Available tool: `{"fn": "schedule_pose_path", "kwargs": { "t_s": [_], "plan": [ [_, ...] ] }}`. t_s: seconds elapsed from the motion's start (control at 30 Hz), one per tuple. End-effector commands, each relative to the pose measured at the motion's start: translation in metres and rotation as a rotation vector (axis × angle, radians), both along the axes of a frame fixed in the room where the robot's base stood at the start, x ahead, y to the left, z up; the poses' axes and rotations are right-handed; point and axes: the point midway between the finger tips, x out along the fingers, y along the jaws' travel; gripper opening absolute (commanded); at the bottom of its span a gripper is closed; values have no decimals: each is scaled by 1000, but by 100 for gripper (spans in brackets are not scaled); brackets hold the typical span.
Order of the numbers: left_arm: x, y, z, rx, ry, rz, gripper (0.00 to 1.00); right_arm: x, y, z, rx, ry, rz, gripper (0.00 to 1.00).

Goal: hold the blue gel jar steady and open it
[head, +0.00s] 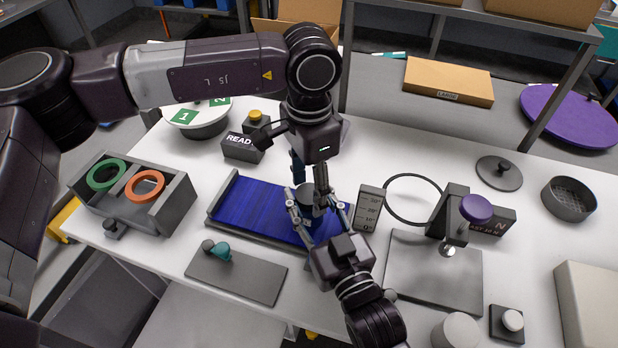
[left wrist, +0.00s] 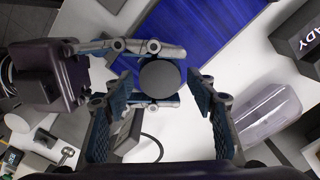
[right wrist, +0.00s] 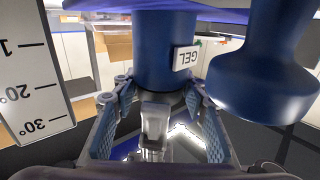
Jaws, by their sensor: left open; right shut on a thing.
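The blue gel jar (right wrist: 165,55) stands on the blue mat, its GEL label upside down in the right wrist view. Its round dark lid (left wrist: 160,80) faces up in the left wrist view. My right gripper (head: 318,212) is shut on the jar, one finger on each side. My left gripper (head: 311,180) points down from above the jar, open. Its two fingers stand apart on either side of the lid in the left wrist view, with gaps between them and it. In the head view the grippers hide much of the jar.
The blue mat (head: 250,206) lies under the grippers. A scale plate (head: 368,208) stands close right of the jar. A purple-knobbed press (head: 476,208) is farther right. A grey board (head: 237,276) lies in front; a READY block (head: 242,148) stands behind. An unidentified blue rounded shape (right wrist: 265,90) appears beside the jar.

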Motion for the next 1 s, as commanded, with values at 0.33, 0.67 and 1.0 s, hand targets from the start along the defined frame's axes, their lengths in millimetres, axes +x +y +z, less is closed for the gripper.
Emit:
{"fn": "schedule_pose_path", "kwargs": {
  "t_s": [0.33,0.67,1.0],
  "plan": [
    [0,0,0,0,0,1,37,0,0,0,0,-1,0,0],
    [0,0,0,0,0,1,7,0,0,0,0,-1,0,0],
    [0,0,0,0,1,131,6,0,0,0,0,-1,0,0]
  ]
}}
